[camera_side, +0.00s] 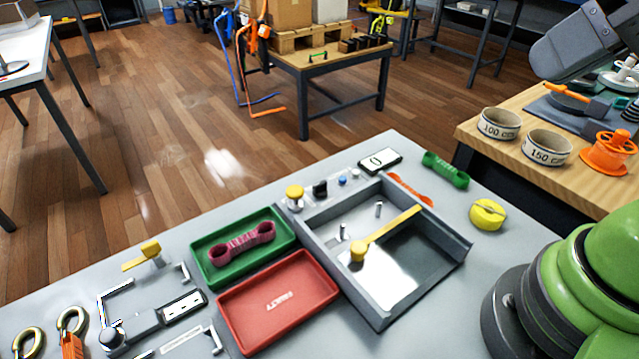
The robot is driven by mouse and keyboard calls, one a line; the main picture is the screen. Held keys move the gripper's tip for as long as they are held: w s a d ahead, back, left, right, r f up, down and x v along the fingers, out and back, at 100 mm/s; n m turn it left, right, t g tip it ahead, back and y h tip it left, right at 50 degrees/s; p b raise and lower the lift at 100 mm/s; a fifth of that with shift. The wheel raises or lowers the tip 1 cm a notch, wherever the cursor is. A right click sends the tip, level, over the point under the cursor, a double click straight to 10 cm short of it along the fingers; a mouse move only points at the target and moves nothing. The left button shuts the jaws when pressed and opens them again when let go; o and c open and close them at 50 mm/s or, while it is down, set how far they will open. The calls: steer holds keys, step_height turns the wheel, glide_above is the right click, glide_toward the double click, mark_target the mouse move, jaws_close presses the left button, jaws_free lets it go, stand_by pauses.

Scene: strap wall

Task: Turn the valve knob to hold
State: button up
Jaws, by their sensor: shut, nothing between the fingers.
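No label reading "hold" is legible, and I cannot tell for sure which part is the valve knob. A round yellow knob (294,192) stands on a small post at the back left corner of the grey open-fronted tray. A yellow lever with a round hub (359,251) lies across the grey tray (380,309), its arm pointing to the upper right. Another yellow handle (150,249) sits on a post left of the green tray. My gripper is not in view; only green and grey parts of my arm show at the right.
A green tray (207,281) holds a maroon double-ended part (241,243). A red tray (244,340) marked "FAULTY" is empty. A green part (446,169), a yellow round item (487,214) and a small display (380,160) lie at the back right. Metal fixtures (155,325) crowd the front left.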

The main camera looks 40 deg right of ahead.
steer(key=o, duration=0.3)
steer(key=shift+w, duration=0.15)
steer(key=shift+o, duration=1.3)
steer(key=w+m+g, duration=0.2)
steer(key=w+m, duration=0.1)
steer(key=w, duration=0.4)
steer(key=shift+w+a+r+m+y, duration=0.15)
steer(key=shift+a+r+m+y, duration=0.15)
steer(key=shift+a, duration=0.1)
steer(key=m+g+y, duration=0.2)
steer(key=m+g, duration=0.3)
steer(key=m, duration=0.5)
glide_above(320, 183)
steer(key=d, duration=0.4)
step_height(320, 183, down, 20)
steer(key=x, duration=1)
steer(key=shift+d, duration=0.1)
steer(key=shift+c, duration=0.2)
jaws_close()
